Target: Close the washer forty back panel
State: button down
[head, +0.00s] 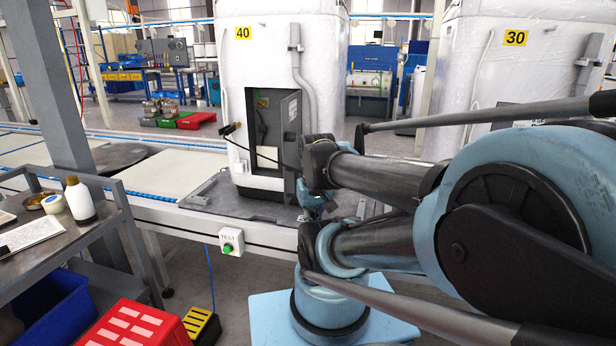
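The white washer (234,88) with the yellow 40 label stands on the conveyor line at the middle of the head view. Its back panel (290,118) is a grey door that stands open, swung out to the right of a dark rectangular opening (263,116). The panel's lower part is partly hidden by my arm. My gripper (316,205) appears at the end of my arm, low and to the right of the opening. It is small and partly covered by my own links, so its fingers are unclear. I cannot tell whether it touches the panel.
A second washer (480,90) labelled 30 stands at right. A dark hose (262,155) runs from the washer's left side towards my arm. A TEST button box (231,240) hangs on the conveyor's front edge. A cart (60,235) and red crate (135,325) are at left.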

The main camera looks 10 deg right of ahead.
aim_at(291, 107)
jog(key=z, duration=0.85)
jog(key=k, duration=1.2)
jog(key=u, duration=0.5)
